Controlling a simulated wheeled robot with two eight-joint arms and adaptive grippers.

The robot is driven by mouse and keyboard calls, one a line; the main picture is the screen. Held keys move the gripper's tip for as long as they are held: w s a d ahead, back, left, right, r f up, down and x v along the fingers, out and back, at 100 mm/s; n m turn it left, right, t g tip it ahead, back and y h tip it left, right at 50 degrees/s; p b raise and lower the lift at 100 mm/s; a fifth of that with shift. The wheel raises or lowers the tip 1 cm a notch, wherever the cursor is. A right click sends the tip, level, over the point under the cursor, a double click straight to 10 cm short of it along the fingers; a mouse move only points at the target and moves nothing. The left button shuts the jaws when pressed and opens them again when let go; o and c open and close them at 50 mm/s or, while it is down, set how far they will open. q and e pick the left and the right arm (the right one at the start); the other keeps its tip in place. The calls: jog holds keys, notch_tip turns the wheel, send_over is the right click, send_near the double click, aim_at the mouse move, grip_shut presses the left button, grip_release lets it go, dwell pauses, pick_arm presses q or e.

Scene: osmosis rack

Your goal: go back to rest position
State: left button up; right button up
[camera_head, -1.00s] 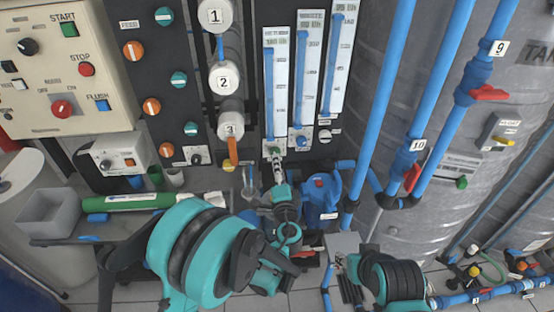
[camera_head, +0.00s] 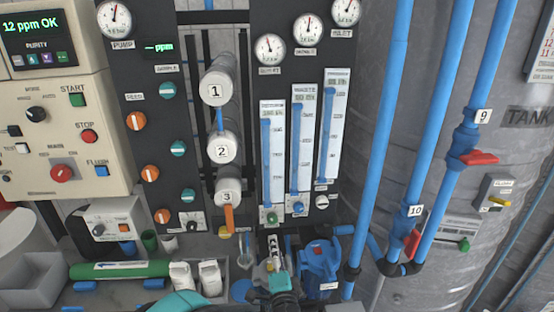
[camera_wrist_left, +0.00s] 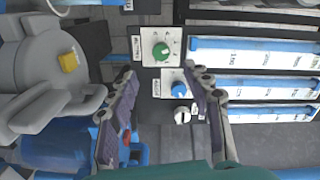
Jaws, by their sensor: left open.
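My left gripper (camera_head: 273,242) is open and empty in front of the rack's lower edge, just below the green knob (camera_head: 271,218) in the head view. In the left wrist view its two fingers (camera_wrist_left: 160,76) are spread, with the green knob (camera_wrist_left: 161,51) and the blue knob (camera_wrist_left: 179,90) seen beyond and between them. A gap shows between the fingers and the panel. Part of my left arm shows at the bottom of the head view. My right gripper is not in view.
Flow meters (camera_head: 300,140) stand above the knobs. A blue pump (camera_head: 320,262) is close to the right of my left gripper. Blue pipes (camera_head: 385,130) and a grey tank (camera_head: 345,170) stand at right.

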pick_arm(q)
jog(key=s+a+n+g+y, duration=0.1)
jog(key=s+a+n+g, duration=0.25)
jog(key=a, duration=0.45)
jog(key=s+a+n+g+y, duration=0.1)
jog(key=s+a+n+g, duration=0.1)
jog(key=a+n, duration=0.35)
jog(key=s+a+n+g+h, duration=0.2)
jog(key=s, duration=0.6)
jog(key=s+a+f+n+g+h, duration=0.1)
jog(key=s+a+n+g+h, duration=0.1)
jog(key=s, duration=0.7)
jog(key=shift+s+f+n+g, duration=0.2)
jog(key=shift+f+n+g, duration=0.1)
jog(key=shift+n+g, duration=0.3)
jog(key=shift+a, duration=0.1)
